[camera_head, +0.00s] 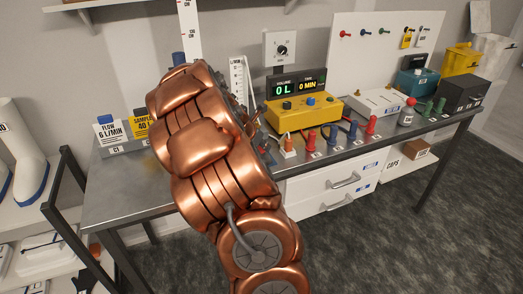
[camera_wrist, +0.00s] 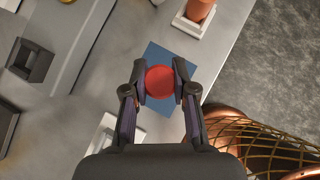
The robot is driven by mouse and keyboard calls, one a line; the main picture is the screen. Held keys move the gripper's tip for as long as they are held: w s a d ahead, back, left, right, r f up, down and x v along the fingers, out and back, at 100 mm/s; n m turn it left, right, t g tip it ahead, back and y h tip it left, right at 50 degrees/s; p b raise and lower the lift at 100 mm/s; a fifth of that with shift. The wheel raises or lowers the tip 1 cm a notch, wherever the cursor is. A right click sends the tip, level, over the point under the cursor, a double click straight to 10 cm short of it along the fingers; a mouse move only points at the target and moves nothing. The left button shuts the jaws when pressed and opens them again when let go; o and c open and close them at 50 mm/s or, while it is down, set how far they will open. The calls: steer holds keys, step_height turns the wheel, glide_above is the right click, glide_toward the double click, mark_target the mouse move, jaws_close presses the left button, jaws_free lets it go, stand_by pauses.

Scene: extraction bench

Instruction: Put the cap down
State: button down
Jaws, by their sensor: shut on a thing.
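In the wrist view, my gripper (camera_wrist: 160,81) is shut on a round red cap (camera_wrist: 160,83), which sits between the two fingertips. The cap is seen from above, over a blue square mat (camera_wrist: 157,53) on the grey bench top. I cannot tell whether the cap touches the mat or is held above it.
An orange cylinder in a white holder (camera_wrist: 192,25) stands near the cap, by the bench edge. A yellow meter box (camera_head: 300,113) stands on the bench (camera_head: 125,190), with several red and blue pieces before it.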

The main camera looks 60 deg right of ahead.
mark_target(260, 151)
steer(key=shift+w+d, duration=0.15)
steer(key=shift+d, duration=0.15)
steer(key=shift+f+p, duration=0.6)
steer(key=shift+f, duration=1.15)
steer(key=shift+f, duration=0.15)
steer(key=c, duration=0.9)
jaws_free()
steer(key=shift+c, duration=0.2)
